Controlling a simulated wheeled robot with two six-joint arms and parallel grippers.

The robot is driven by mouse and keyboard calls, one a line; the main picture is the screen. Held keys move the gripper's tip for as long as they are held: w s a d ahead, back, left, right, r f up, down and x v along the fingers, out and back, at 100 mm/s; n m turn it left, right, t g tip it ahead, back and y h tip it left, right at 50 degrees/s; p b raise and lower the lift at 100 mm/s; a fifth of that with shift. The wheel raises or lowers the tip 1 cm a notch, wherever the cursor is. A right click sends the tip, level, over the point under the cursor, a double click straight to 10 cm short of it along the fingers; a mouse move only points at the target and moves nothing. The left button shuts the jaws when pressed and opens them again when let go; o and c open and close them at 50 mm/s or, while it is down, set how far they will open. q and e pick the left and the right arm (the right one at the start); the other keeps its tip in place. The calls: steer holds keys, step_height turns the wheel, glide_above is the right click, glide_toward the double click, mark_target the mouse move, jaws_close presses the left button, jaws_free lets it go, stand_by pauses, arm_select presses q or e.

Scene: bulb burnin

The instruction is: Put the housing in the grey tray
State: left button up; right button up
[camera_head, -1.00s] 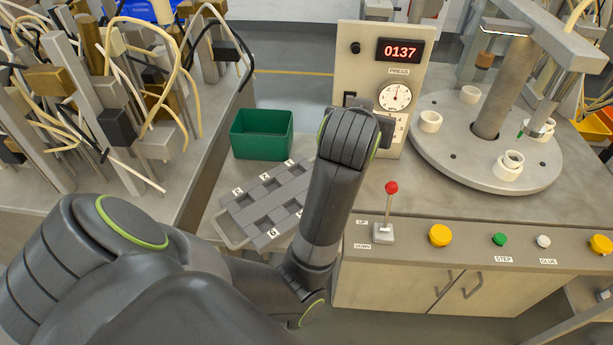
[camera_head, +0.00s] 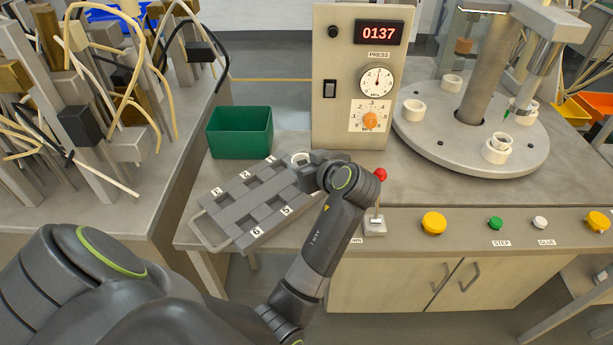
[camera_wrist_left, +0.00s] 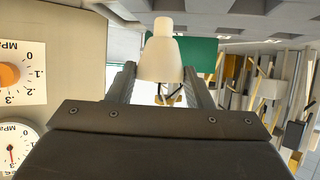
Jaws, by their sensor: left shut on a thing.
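My left gripper (camera_head: 308,166) is over the right back end of the grey tray (camera_head: 228,205), in front of the press panel. In the left wrist view its two fingers (camera_wrist_left: 160,78) are shut on the housing (camera_wrist_left: 163,58), a cream-white cup shape with a narrower neck. In the head view only a pale rim of the housing (camera_head: 300,157) shows beside the gripper. The tray has several square pockets with labels, and those I can see are empty. The gripper and wrist hide its right end. I cannot tell the housing's height above it. My right gripper is not in view.
A green bin (camera_head: 239,135) stands behind the tray. The press panel (camera_head: 345,80) rises just behind the gripper. A red-knobbed lever (camera_head: 380,176) stands close to my wrist. A round turntable (camera_head: 440,150) with white housings is at right. Cables and posts crowd the left bench.

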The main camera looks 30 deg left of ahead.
arm_select(q)
step_height(320, 180, down, 4)
steer(key=shift+r, duration=0.25)
steer(key=shift+f, duration=0.15)
steer(key=o, duration=0.9)
steer(key=shift+o, duration=0.2)
